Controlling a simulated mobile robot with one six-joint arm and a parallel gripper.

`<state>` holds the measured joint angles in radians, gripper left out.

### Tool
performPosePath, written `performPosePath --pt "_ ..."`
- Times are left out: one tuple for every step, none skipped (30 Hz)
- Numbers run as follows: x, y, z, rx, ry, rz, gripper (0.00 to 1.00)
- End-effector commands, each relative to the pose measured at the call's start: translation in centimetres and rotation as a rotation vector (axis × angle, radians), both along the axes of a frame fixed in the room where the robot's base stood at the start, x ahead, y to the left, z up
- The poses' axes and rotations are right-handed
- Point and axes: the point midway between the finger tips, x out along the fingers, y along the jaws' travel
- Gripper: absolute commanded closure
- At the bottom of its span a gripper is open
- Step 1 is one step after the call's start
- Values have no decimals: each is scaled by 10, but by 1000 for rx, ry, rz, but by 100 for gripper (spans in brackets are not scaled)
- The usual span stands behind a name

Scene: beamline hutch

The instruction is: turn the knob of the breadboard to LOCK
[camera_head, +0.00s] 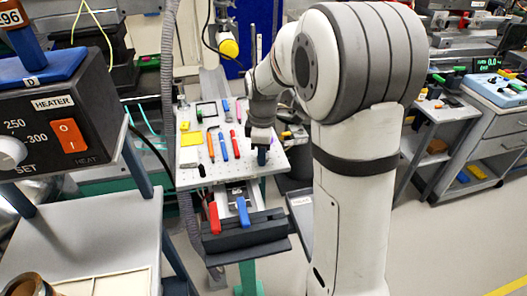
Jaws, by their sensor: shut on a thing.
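The breadboard (190,183) is a pale perforated plate on a stand in the middle of the view. My gripper (262,148) points down at its right front part and is shut on a small dark upright thing there, which seems to be the knob. The jaws and wrist hide most of the knob, and its pointer and any LOCK marking cannot be made out.
Several tools, including a blue-handled one (223,146) and a red-handled one (236,145), lie left of my gripper, with a yellow pad (191,139). Red and blue handles (243,211) stick up in front. A heater box (60,125) stands at left; a grey cart (495,115) is at right.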

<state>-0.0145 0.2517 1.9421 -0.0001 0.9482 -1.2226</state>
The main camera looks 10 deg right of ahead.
Motion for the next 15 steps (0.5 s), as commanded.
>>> performPosePath --pt "0 0 1 0 -1 -13 92" --pt "0 0 1 0 -1 -22 92" --pt "0 0 1 0 -1 -39 92" --pt "0 0 1 0 -1 -52 92" --pt "0 0 1 0 -1 -69 92" --pt "1 0 1 0 -1 -92 92" --pt "1 0 1 -1 -2 -112 92" --pt "1 0 1 -1 -2 -133 92" --pt "1 0 2 -1 -2 -164 92" --pt "1 0 2 -1 -2 -188 92" --pt "1 0 2 -1 -2 -214 92" --pt "1 0 2 0 -2 -250 92" --pt "1 0 2 0 -2 -278 92" --pt "1 0 2 0 -2 -307 92" --pt "1 0 2 0 -1 -345 92"
